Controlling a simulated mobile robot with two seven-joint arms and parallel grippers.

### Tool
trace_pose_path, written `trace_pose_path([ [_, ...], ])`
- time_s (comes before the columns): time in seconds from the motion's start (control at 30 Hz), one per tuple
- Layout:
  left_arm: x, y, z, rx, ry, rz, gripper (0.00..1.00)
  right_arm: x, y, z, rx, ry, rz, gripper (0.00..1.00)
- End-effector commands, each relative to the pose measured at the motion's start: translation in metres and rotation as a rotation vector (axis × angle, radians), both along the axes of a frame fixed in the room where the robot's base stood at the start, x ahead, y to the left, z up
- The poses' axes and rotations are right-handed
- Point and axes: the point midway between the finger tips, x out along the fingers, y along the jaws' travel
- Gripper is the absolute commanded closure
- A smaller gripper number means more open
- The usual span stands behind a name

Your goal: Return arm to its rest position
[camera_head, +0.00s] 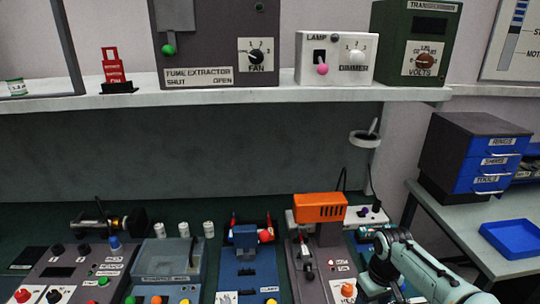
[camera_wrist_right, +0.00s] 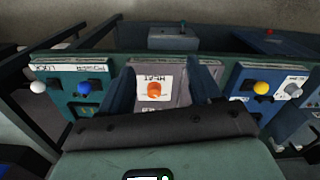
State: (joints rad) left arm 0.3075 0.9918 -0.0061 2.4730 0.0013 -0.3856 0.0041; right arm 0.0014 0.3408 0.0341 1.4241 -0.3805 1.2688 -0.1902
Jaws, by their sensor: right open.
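My right arm (camera_head: 430,272) comes in from the lower right in the head view, pale and bent over the bench's right side. Its gripper cannot be made out there. In the right wrist view my right gripper (camera_wrist_right: 160,72) is open, its two dark fingers apart with nothing held between them. An orange knob (camera_wrist_right: 155,90) on a panel marked HEAT shows between the fingers; the distance to it is unclear. My left arm and gripper are not in view.
The bench holds a machine with an orange top (camera_head: 320,207), a blue device (camera_head: 246,262) and a grey box (camera_head: 170,262). A shelf (camera_head: 220,95) runs above. Blue drawers (camera_head: 490,165) and a blue tray (camera_head: 512,238) stand on the right table.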

Motion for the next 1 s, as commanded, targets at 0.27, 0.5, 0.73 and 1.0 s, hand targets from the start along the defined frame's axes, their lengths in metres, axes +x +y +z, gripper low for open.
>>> trace_pose_path([
  [0.27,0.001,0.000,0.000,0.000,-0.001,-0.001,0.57,-0.022,0.044,-0.154,0.139,0.051,-0.056,0.37],
  [0.5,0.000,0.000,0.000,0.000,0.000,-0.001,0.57,-0.115,0.094,-0.298,0.281,0.115,-0.254,0.37],
  [0.73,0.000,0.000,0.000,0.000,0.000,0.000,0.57,-0.237,0.126,-0.366,0.316,0.166,-0.515,0.37],
  [1.0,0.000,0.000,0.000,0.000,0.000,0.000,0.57,-0.291,0.133,-0.374,0.292,0.173,-0.634,0.37],
])
